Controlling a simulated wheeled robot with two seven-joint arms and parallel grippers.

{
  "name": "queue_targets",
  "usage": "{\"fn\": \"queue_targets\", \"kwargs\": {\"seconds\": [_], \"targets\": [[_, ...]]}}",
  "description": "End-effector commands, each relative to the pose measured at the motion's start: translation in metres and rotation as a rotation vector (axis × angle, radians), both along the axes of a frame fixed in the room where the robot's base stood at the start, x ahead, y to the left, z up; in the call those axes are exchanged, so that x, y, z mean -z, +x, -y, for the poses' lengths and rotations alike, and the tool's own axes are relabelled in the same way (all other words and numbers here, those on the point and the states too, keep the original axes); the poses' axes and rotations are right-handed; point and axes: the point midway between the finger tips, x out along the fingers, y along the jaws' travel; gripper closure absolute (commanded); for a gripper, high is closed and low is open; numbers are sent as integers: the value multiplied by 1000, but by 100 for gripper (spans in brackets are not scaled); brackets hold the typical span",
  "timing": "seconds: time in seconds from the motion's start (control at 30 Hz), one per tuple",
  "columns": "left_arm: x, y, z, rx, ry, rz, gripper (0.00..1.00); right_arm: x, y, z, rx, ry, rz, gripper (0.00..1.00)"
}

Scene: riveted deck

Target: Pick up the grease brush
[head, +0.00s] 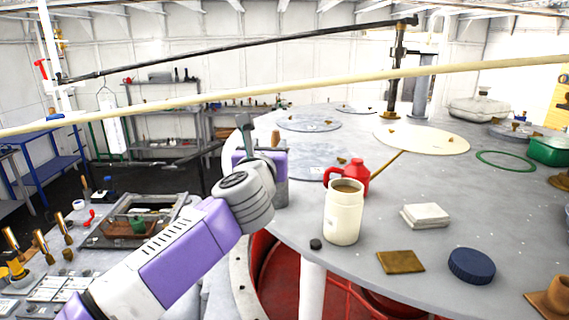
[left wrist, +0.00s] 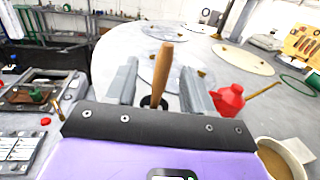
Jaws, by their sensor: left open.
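The grease brush shows in the left wrist view as an upright, slightly tilted wooden handle (left wrist: 163,70) between my open fingers. Its lower end is hidden behind my gripper's body; a dark ring shows at its foot. In the head view only the top of the handle (head: 276,138) shows, behind my left gripper. My left gripper (head: 258,142) is open at the near left edge of the round deck table, with a finger on each side of the handle (left wrist: 160,80). I cannot tell whether either finger touches it. My right gripper is not in view.
A red oil can (head: 352,172) with a long spout and a cream mug (head: 343,218) of brown liquid stand just right of my gripper. A white stack (head: 425,215), brown pad (head: 400,262) and blue cap (head: 472,265) lie farther right. A cluttered bench (head: 70,285) is at left.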

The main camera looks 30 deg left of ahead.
Motion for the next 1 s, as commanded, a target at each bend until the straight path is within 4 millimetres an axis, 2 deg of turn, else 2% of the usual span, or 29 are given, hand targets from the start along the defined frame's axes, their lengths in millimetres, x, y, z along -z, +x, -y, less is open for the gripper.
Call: {"fn": "queue_targets", "kwargs": {"seconds": [0.4,0.53,0.77,1.0], "targets": [[8,55,-14,-2,2,-6,48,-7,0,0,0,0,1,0],[8,64,-18,0,3,-4,48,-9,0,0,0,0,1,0],[9,65,-18,0,3,-4,48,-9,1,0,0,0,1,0],[9,65,-18,0,3,-4,83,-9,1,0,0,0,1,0]]}}
